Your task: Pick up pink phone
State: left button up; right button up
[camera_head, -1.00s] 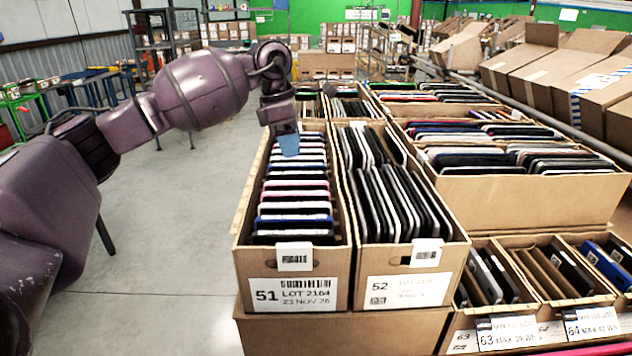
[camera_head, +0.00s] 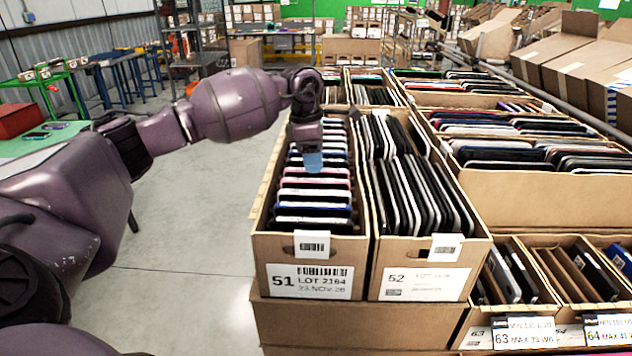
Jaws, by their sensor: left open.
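A row of phones stands on edge in carton 51 (camera_head: 262,225), with white, blue and dark edges. A phone with a pinkish edge (camera_head: 313,183) is in the front half of the row; which of several pale pinkish edges is the pink phone is hard to tell. My left gripper (camera_head: 313,162) points down over the middle of this row, its light blue fingertips at or just above the phone tops. It is open, with no phone seen lifted. It hides parts of the phones behind it. My right gripper is not in view.
Carton 52 (camera_head: 425,254) with dark phones adjoins on the right. Cartons 63 (camera_head: 487,325) and 64 (camera_head: 570,318) stand lower at the right front. Larger phone cartons lie behind them. Left of carton 51 the floor (camera_head: 200,250) is clear.

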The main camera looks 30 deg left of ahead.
pick_arm(q)
notch_tip(320, 180, down, 3)
jog(key=shift+w+d+r, duration=0.1)
jog(key=shift+w+r, duration=0.05)
jog(key=shift+r, duration=0.15)
grip_shut()
